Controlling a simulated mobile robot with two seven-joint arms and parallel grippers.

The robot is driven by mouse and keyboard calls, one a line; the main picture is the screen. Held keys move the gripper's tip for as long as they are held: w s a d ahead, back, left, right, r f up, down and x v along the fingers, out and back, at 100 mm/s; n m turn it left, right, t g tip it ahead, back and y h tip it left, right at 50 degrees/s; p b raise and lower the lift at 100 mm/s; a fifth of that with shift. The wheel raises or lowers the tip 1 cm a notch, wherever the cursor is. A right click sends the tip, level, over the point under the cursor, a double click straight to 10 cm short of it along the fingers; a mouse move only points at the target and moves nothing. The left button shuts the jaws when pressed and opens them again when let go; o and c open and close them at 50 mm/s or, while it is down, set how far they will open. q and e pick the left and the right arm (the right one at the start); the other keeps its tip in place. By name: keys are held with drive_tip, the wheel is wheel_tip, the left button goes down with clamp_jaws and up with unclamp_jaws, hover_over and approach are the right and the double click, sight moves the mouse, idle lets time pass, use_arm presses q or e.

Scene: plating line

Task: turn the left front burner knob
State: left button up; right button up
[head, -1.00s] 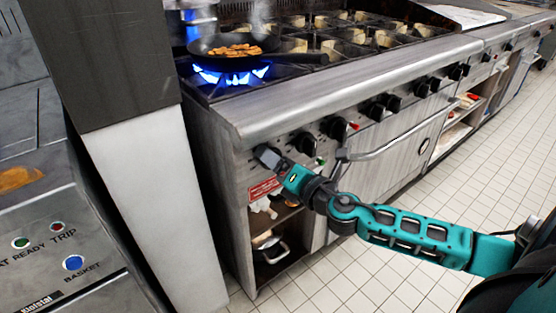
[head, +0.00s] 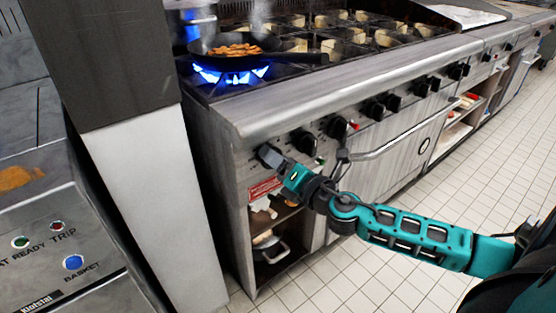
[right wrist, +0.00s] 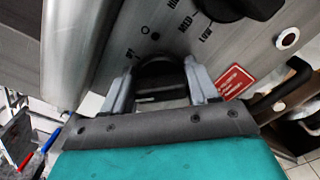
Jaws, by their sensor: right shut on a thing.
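The leftmost knob (right wrist: 158,68) on the range's front panel is black and sits between the two grey fingers of my right gripper in the right wrist view. My right gripper (head: 268,154) is shut on this knob at the panel's left end. In the head view the gripper covers the knob, so its pointer cannot be read. The left front burner (head: 232,74) burns with a blue flame under a black pan (head: 225,52) holding orange-brown food. My left gripper is not in view.
A neighbouring black knob (head: 304,143) stands close to the right of my gripper, with more knobs further along. An oven door handle (head: 400,136) juts out to the right. A grey pillar (head: 150,180) stands left of the range. The tiled floor (head: 400,285) in front is clear.

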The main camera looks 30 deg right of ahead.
drive_tip(key=m, duration=0.3)
drive_tip(key=shift+d+f+m+p, duration=0.15)
drive_tip(key=shift+m+p, duration=0.3)
drive_tip(key=shift+m, duration=2.25)
drive_tip(key=o, duration=1)
drive_tip(key=s, duration=0.8)
drive_tip(key=s+d, duration=0.1)
drive_tip(key=s, duration=0.4)
drive_tip(key=shift+w, duration=0.1)
